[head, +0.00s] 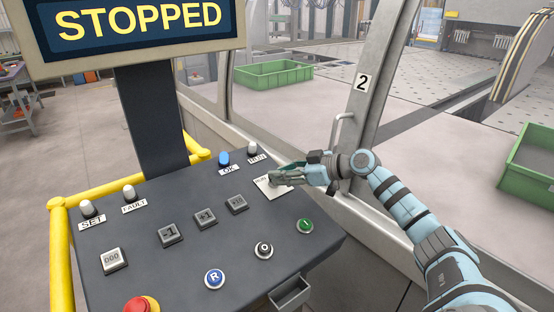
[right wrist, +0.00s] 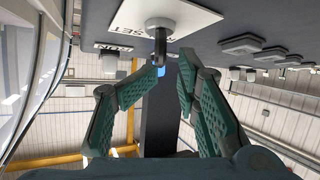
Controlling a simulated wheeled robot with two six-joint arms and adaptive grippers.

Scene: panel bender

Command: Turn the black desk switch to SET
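The desk switch stands on a white label plate (head: 272,188) near the far right of the dark desk; my right gripper (head: 276,178) covers the switch in the head view. In the right wrist view the switch (right wrist: 160,42) shows as a grey round base with a short dark lever, on the plate with letters reading SET upside down. My right gripper (right wrist: 172,72) is open, its two green fingers apart. The lever's end lies close to the left fingertip; I cannot tell whether they touch. My left gripper is not in view.
The desk (head: 190,245) carries a green button (head: 305,226), a black button (head: 264,250), a blue R button (head: 214,279) and a red button (head: 141,305). A blue OK lamp (head: 224,158) stands behind. The screen (head: 138,28) reads STOPPED. A door frame with a handle (head: 341,128) is close behind my right gripper.

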